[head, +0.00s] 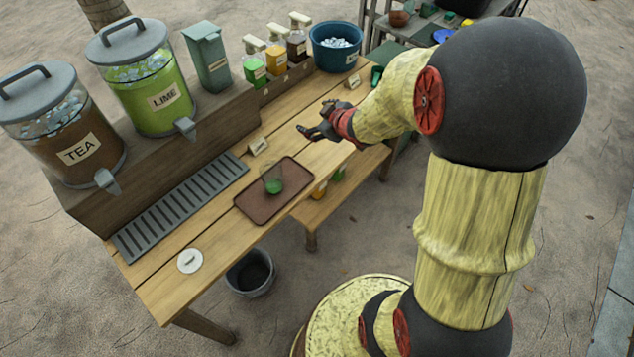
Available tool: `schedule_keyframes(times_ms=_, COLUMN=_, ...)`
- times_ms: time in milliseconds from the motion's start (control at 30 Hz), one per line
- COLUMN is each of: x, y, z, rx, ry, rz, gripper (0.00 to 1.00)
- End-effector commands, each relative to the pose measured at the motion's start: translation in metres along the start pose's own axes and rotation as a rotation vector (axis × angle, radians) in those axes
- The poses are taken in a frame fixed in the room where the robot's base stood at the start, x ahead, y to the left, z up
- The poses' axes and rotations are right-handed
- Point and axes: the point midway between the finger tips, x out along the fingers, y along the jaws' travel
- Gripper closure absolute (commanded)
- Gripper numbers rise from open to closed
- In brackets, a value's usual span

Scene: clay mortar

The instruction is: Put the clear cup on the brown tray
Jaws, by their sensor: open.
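The clear cup (271,174) stands upright on the brown tray (250,205), near the tray's middle, with green liquid in its bottom. The tray lies flat on the wooden table, close to its front edge. My gripper (303,130) is open and empty, above the table, to the right of and behind the cup. It is apart from the cup.
A grey drip grate (180,205) and a white disc (190,261) lie left of the tray. Tea (65,125) and lime (145,85) dispensers stand on the raised shelf behind. A small sign (258,146) stands behind the tray. A blue ice tub (336,48) stands at the back.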

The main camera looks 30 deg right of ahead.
Motion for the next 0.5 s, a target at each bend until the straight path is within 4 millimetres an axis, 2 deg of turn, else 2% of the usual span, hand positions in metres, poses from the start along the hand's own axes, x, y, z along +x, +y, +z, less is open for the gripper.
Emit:
schedule_keyframes(times_ms=33, x=-0.024, y=0.008, z=-0.020, rx=0.014, ry=-0.032, rz=0.054, gripper=0.32)
schedule_keyframes(times_ms=100, x=-0.059, y=0.014, z=-0.034, rx=0.065, ry=-0.095, rz=0.114, gripper=0.32)
schedule_keyframes(times_ms=167, x=-0.091, y=0.010, z=-0.041, rx=0.118, ry=-0.147, rz=0.145, gripper=0.32)
schedule_keyframes(times_ms=233, x=-0.131, y=-0.002, z=-0.046, rx=0.188, ry=-0.202, rz=0.159, gripper=0.32)
schedule_keyframes(times_ms=367, x=-0.203, y=-0.047, z=-0.046, rx=0.324, ry=-0.292, rz=0.113, gripper=0.32)
schedule_keyframes(times_ms=400, x=-0.223, y=-0.064, z=-0.043, rx=0.358, ry=-0.317, rz=0.084, gripper=0.32)
schedule_keyframes(times_ms=500, x=-0.265, y=-0.105, z=-0.036, rx=0.425, ry=-0.369, rz=0.000, gripper=0.32)
